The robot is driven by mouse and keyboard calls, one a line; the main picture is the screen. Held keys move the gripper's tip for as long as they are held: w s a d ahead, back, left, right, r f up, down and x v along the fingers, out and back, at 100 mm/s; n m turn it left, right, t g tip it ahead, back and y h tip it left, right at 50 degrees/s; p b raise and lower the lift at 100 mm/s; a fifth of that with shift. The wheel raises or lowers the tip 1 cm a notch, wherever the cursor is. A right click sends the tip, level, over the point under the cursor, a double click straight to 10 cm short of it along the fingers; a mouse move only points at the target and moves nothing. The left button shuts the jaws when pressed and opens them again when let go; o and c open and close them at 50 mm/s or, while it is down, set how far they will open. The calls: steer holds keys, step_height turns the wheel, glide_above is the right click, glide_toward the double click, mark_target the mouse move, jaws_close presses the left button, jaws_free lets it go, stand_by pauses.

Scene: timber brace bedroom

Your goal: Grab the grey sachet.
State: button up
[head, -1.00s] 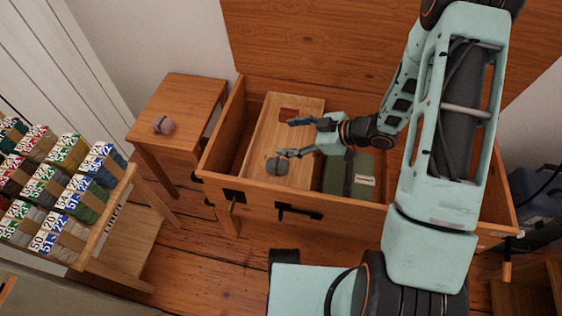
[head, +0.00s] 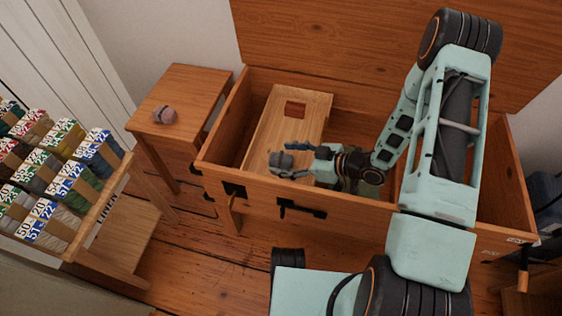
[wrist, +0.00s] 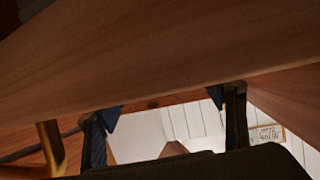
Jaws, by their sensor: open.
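A small grey sachet (head: 281,160) with a band around it sits on the near end of a wooden tray (head: 283,112) inside the open chest. My gripper (head: 287,161) is open, pointing left, at the sachet with one finger on the far side and one on the near side. Whether the fingers touch it is unclear. In the wrist view the two fingertips (wrist: 168,125) stand wide apart; the sachet cannot be made out there. A second greyish, partly pinkish bundle (head: 165,115) lies on the small wooden stool.
The chest's front wall (head: 260,194) with dark metal fittings runs close below my gripper. Its raised lid (head: 380,45) stands behind. A green item in the chest is mostly hidden by my arm. A rack of labelled yarn bundles (head: 55,170) stands at left.

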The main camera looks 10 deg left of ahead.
mark_target(271, 157)
steer(key=b+x, duration=0.1)
steer(key=x, duration=0.4)
steer(key=shift+a+f, duration=0.1)
steer(key=shift+a, duration=0.15)
steer(key=shift+c, duration=0.5)
steer(key=c, duration=1.3)
